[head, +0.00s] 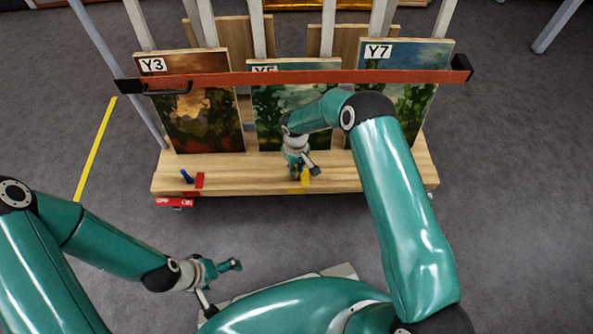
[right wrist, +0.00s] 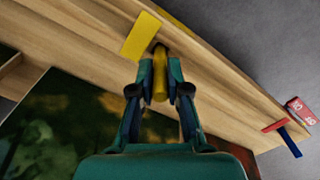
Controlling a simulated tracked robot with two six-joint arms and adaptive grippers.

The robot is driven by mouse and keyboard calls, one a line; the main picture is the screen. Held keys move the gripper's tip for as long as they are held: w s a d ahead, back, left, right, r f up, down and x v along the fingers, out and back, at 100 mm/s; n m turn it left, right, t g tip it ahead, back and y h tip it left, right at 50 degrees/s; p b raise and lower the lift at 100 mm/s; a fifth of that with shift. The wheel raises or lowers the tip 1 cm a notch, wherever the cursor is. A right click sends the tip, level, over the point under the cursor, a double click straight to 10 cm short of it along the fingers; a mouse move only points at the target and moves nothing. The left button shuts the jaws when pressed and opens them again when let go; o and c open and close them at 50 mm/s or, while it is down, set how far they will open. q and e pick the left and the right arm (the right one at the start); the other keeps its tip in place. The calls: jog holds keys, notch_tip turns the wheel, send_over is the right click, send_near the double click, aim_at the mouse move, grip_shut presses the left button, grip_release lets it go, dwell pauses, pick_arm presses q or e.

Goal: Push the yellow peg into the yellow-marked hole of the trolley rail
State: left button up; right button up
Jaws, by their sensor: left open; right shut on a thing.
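The yellow peg (right wrist: 160,76) is between the fingertips of my right gripper (right wrist: 160,88) in the right wrist view, and the gripper is shut on it. The peg's far end is at a dark hole (right wrist: 155,46) in the wooden trolley rail (right wrist: 215,75), beside a yellow mark (right wrist: 141,37). I cannot tell whether the tip has entered the hole. My left gripper (head: 235,265) is open and empty, low over the floor in front of the trolley.
Paintings Y3 (head: 195,110), Y5 and Y7 stand behind the rail. A red bar (head: 300,78) crosses in front of them. Grey floor (head: 90,230) is clear at left.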

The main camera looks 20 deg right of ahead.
jog(key=shift+f, duration=0.65)
jog(key=shift+f, duration=0.1)
jog(key=o, duration=0.7)
jog(key=shift+o, duration=0.2)
jog(key=shift+r, duration=0.2)
notch_tip(320, 180, up, 12)
jog(key=p, duration=0.3)
jog(key=shift+f+p, duration=0.25)
jog(key=shift+p, duration=0.1)
jog(key=s+a+f+m+y, duration=0.2)
jog(key=s+m, duration=0.1)
jog(key=s, duration=1)
jog(key=s+a+f+m+y, duration=0.1)
jog(key=s+a+m+y, duration=0.1)
jog(key=s, duration=1.1)
jog(key=shift+s+f+m+t, duration=0.2)
jog(key=shift+f+m+t, duration=0.2)
jog(key=shift+m, duration=0.2)
